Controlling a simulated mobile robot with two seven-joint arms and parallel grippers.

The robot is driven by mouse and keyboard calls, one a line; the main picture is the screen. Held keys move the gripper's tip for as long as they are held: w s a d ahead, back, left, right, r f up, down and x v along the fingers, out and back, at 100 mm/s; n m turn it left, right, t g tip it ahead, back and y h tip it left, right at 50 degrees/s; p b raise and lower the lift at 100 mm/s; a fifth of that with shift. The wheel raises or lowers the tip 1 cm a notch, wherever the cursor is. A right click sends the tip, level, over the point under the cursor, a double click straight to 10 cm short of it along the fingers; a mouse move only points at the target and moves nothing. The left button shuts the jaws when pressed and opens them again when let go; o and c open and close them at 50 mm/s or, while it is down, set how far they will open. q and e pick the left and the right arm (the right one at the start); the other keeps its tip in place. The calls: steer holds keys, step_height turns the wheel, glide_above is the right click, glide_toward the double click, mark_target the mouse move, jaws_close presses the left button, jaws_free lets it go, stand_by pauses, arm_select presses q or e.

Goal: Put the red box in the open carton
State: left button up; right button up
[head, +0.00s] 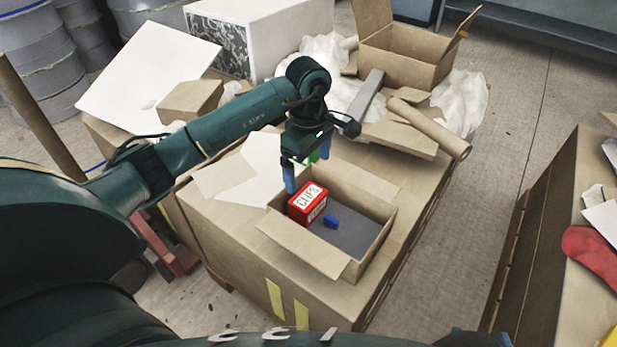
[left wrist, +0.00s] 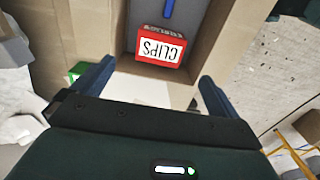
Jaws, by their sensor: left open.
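The red box (head: 308,203), labelled CLIPS, sits in the near open carton (head: 377,247), at its left end on the grey floor. It also shows in the left wrist view (left wrist: 162,46), beyond my fingertips and close to the carton wall. My left gripper (head: 308,168) is open above the carton's left end, with its fingers pointing down. In the left wrist view the fingers (left wrist: 156,76) stand wide apart with nothing between them, and the box looks clear of both. My right gripper is not in view.
A small blue object (head: 331,221) lies in the carton beside the red box. A green object (head: 314,156) is behind the gripper. A second open carton (head: 405,62), a cardboard tube (head: 430,128) and white sheets clutter the back. Another surface with a red item (head: 592,254) stands at right.

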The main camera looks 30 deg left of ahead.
arm_select(q)
steer(key=s+d+n+g+h, duration=0.1)
steer(key=s+d+h, duration=0.3)
steer(key=d, duration=0.3)
steer(key=s+d+f+n+h, duration=0.1)
steer(key=s+d+h, duration=0.25)
steer(key=d, duration=0.35)
steer(key=s+d+n+g+h, duration=0.1)
steer(key=s+d+h, duration=0.3)
steer(key=d, duration=0.3)
steer(key=s+d+r+n+t+h, duration=0.2)
steer(key=s+d+r+n+h, duration=0.1)
steer(key=d+r+n+h, duration=0.3)
steer(key=a+r+n+t+h, duration=0.3)
steer(key=a+r+n+t, duration=0.15)
steer(key=n+t, duration=0.8)
steer(key=s+a+f+n+y, duration=0.1)
steer(key=a+f+n+y, duration=0.2)
steer(key=n, duration=0.7)
steer(key=s+a+f+n+y, duration=0.2)
steer(key=a+f+n+y, duration=0.2)
steer(key=n+y, duration=0.3)
steer(key=s+a+f+n+t+y, duration=0.1)
steer(key=a+f+n+y, duration=0.2)
steer(key=n, duration=1)
steer(key=f+y, duration=0.2)
steer(key=y, duration=0.1)
steer(key=shift+s+a, duration=0.2)
steer(key=shift+s, duration=0.2)
